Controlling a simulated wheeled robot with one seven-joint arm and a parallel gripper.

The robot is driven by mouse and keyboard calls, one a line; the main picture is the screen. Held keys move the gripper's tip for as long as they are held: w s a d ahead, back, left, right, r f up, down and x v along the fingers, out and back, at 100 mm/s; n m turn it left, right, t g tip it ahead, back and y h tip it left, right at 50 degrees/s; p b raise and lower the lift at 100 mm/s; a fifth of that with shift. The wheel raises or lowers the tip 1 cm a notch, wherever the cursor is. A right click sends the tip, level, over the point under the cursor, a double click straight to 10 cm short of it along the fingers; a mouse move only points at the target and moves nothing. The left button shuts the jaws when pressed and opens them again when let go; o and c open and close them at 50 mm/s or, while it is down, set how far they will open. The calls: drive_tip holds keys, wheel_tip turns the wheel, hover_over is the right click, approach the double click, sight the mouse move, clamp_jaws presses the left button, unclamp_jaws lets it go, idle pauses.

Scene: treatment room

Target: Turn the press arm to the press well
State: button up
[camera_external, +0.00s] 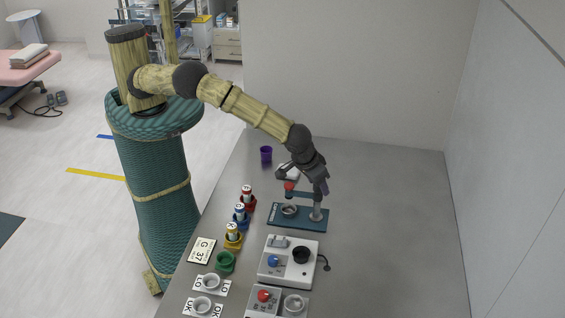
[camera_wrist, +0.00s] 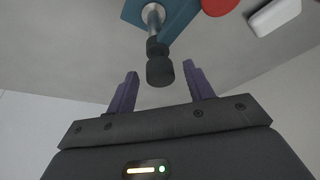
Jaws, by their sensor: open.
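The press stands on a teal base plate (camera_external: 285,224), with an upright post (camera_external: 317,213) at its right side. The press arm (camera_external: 302,195) is a teal bar reaching left from the post, with a red knob (camera_external: 289,186) at its end. The ring-shaped press well (camera_external: 289,210) sits on the plate, below and in front of the arm in the picture. My gripper (camera_external: 322,187) is above the post. In the wrist view, a black cap (camera_wrist: 160,71) on the post is between the open purple fingers of my gripper (camera_wrist: 159,82), with visible gaps both sides.
A white object (camera_wrist: 273,15) lies behind the press. A purple cup (camera_external: 266,154) stands farther back. Red, blue and yellow holders (camera_external: 232,238), a green ring (camera_external: 225,262) and white devices (camera_external: 275,272) are left and in front. The table's right side is clear.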

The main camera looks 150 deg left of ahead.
drive_tip(key=b+v, duration=0.3)
drive_tip(key=v, duration=1.4)
drive_tip(key=shift+r, duration=0.15)
drive_tip(key=shift+d, duration=0.1)
drive_tip(key=s+d+f+m+t+h, duration=0.1)
drive_tip(key=s+d+f+m+h, duration=0.1)
drive_tip(key=s+d+m, duration=0.7)
drive_tip(key=s+d+f+m+t+h, duration=0.1)
drive_tip(key=s+d+f+m, duration=0.3)
drive_tip(key=s+d+m, duration=0.5)
drive_tip(key=s+d+h, duration=0.1)
drive_tip(key=s+d, duration=0.5)
drive_tip(key=s, duration=0.4)
drive_tip(key=shift+s+d+t, duration=0.2)
drive_tip(key=shift+s+t, duration=0.1)
drive_tip(key=shift+s, duration=0.1)
drive_tip(key=shift+c, duration=0.5)
idle(0.4)
